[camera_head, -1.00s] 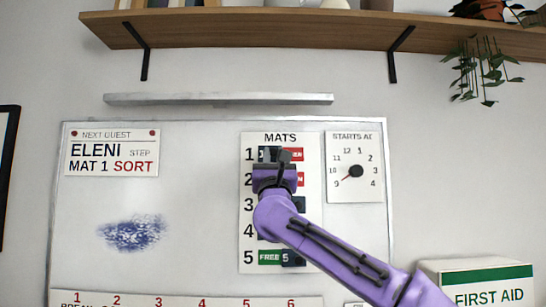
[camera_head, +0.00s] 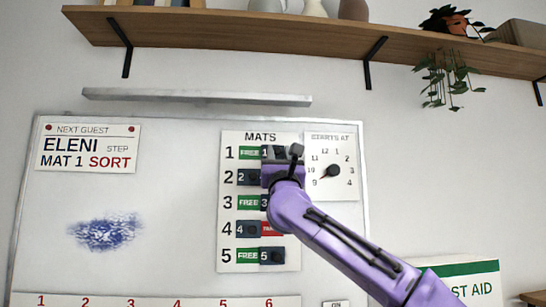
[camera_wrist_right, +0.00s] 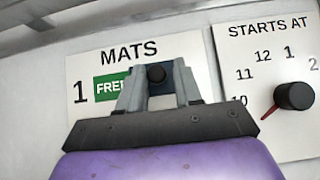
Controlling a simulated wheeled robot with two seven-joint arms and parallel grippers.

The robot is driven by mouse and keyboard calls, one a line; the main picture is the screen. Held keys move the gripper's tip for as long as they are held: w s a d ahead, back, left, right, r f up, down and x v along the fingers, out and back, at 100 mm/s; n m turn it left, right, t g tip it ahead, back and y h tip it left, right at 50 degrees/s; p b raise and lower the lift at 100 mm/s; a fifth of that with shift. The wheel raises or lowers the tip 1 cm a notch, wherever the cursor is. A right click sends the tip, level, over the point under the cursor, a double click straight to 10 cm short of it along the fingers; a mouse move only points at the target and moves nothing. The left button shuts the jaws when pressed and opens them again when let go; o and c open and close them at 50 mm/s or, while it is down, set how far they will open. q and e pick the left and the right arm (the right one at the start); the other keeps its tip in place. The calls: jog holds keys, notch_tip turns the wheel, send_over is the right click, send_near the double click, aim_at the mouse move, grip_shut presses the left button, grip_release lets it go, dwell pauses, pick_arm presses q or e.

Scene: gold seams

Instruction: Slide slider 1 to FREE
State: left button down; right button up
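On the white MATS panel (camera_head: 229,190), row 1 shows a green FREE field (camera_head: 249,153) on the left; its dark slider (camera_head: 267,152) covers the right side. My right gripper (camera_head: 282,155) is at that slider. In the right wrist view its two grey fingers (camera_wrist_right: 160,88) stand apart, one on each side of the slider's round black knob (camera_wrist_right: 156,74). The knob is close to the left finger, with a small gap to the right finger. The gripper hides part of the slider. My left gripper is not in view.
A STARTS AT dial (camera_head: 333,171) with a black knob is just right of the panel. Several other slider rows lie below row 1, partly behind my right arm. A grey ledge (camera_head: 197,97) and a wooden shelf (camera_head: 230,30) are above the whiteboard.

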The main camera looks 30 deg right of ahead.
jog(key=shift+o, duration=0.6)
jog(key=shift+d, duration=0.25)
jog(key=shift+s+a+f, duration=0.1)
jog(key=shift+a+f, duration=0.05)
jog(key=b+v, duration=0.8)
jog(key=v, duration=0.2)
jog(key=shift+f, duration=0.1)
